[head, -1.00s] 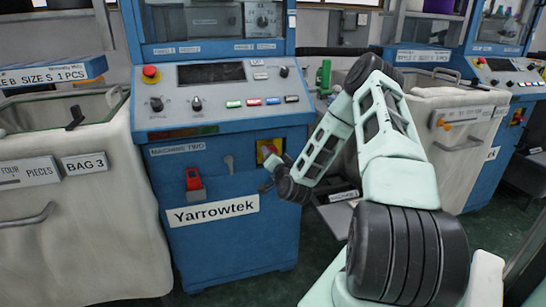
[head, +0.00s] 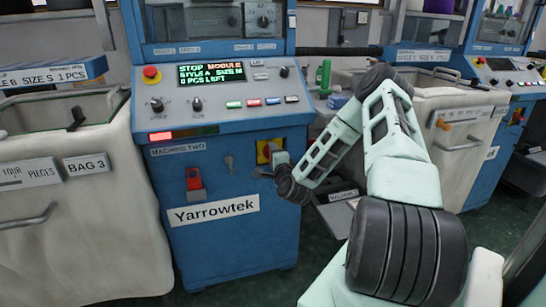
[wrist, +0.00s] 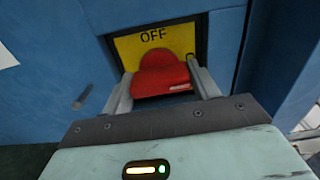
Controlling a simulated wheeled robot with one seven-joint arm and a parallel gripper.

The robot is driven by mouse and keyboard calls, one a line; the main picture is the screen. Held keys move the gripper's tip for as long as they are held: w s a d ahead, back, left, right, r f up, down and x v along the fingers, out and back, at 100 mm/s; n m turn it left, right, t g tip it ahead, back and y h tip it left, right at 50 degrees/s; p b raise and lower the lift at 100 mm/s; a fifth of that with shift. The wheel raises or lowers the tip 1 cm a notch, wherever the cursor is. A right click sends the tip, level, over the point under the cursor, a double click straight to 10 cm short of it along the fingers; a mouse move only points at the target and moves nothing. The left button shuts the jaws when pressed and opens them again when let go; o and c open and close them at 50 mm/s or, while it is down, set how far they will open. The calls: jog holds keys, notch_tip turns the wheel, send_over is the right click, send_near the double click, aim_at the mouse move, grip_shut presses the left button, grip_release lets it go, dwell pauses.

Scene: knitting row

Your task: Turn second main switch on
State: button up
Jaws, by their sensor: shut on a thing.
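The main switch is a red knob (wrist: 160,78) on a yellow plate (wrist: 126,48) marked OFF, in the wrist view. My gripper (wrist: 164,86) is shut on the knob, one finger on each side. In the head view the yellow plate (head: 264,149) sits on the front of the blue cabinet (head: 225,255) labelled Machine Two, and my gripper (head: 272,166) hides most of the knob there. The machine's screen (head: 210,74) is lit with green text, including "STOP". A red light (head: 160,136) glows below the control panel.
A red-and-grey device (head: 194,184) and a small key-like part (head: 229,164) are on the cabinet front, left of the switch. A red emergency button (head: 151,74) tops the panel. Fabric bins stand on both sides, the left one (head: 60,215) close to the cabinet.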

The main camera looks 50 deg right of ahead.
jog(key=shift+m, duration=0.4)
jog(key=o, duration=0.7)
jog(key=p+v, duration=0.3)
jog(key=v, duration=1.4)
jog(key=shift+s, duration=0.25)
